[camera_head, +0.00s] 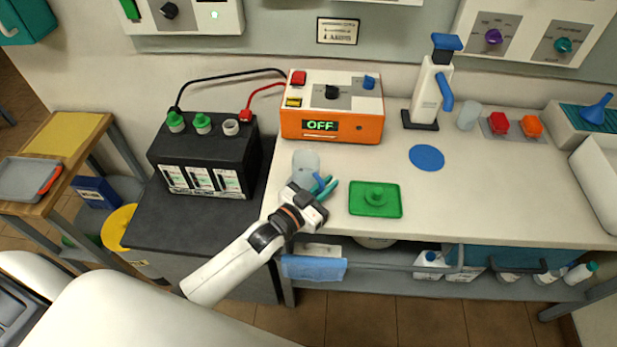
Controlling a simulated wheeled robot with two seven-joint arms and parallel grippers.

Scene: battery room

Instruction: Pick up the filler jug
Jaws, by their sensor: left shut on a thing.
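The filler jug (305,161) is a small translucent vessel on the white bench, in front of the orange charger. A teal part (325,184), which looks like its handle, sticks out at the jug's near right side. My left gripper (319,187) reaches in from the lower left and is shut on the jug at this teal part. The gripper and wrist hide the jug's lower part, so I cannot tell whether its base touches the bench. My right gripper is not in view.
The orange charger (332,104) reads OFF; its cables run to the black battery (208,160) at left. A green tray (375,199) lies close right of the gripper. Further right are a blue disc (426,157), a white dispenser (432,85) and a clear cup (469,116).

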